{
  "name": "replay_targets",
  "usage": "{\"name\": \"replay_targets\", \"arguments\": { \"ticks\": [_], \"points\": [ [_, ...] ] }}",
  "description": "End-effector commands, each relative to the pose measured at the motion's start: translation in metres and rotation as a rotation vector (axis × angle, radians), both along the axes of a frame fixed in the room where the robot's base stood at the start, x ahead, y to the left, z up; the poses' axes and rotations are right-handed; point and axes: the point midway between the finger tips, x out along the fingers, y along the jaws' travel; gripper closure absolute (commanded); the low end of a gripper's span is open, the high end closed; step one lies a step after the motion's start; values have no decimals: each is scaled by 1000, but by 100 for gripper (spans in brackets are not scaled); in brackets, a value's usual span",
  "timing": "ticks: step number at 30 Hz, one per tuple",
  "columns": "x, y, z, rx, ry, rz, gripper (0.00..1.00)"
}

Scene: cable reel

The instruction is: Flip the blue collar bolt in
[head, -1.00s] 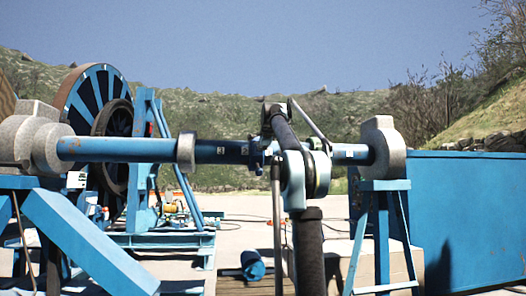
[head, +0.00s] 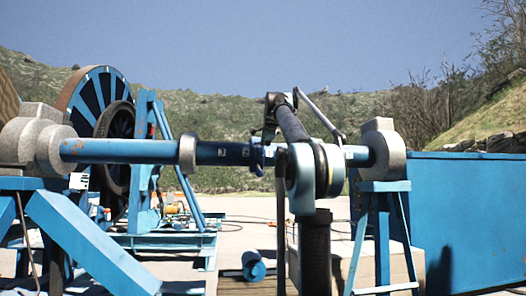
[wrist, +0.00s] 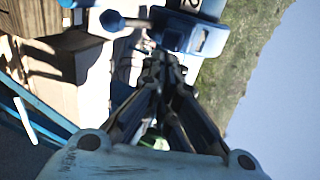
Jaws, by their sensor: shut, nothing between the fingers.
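The blue collar (wrist: 190,35) sits around the shaft at the top of the wrist view. A dark blue bolt with a round knob (wrist: 113,20) sticks out from the collar's left side there. My gripper (wrist: 162,62) is shut and empty, its fingertips just below the collar in the picture. I cannot tell whether they touch it. In the head view the collar (head: 257,156) shows at the middle of the shaft, just left of my arm. My fingers are mostly hidden there behind my arm links.
The blue shaft (head: 120,150) runs across between a left grey bearing block and a right bearing block (head: 387,152) on a blue stand. A large reel (head: 82,90) stands behind at left. A blue container wall (head: 470,215) fills the right. A blue cylinder (head: 254,266) lies below.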

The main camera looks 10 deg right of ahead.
Motion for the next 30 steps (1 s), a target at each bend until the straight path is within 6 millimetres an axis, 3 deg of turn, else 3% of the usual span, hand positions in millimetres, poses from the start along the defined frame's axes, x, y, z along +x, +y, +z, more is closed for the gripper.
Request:
{"name": "replay_targets", "arguments": {
  "ticks": [3,9,30],
  "points": [
    [-18,0,5,1,0,0,100],
    [-36,-1,11,1,0,-1,100],
    [-40,0,10,-5,4,1,100]
  ]
}}
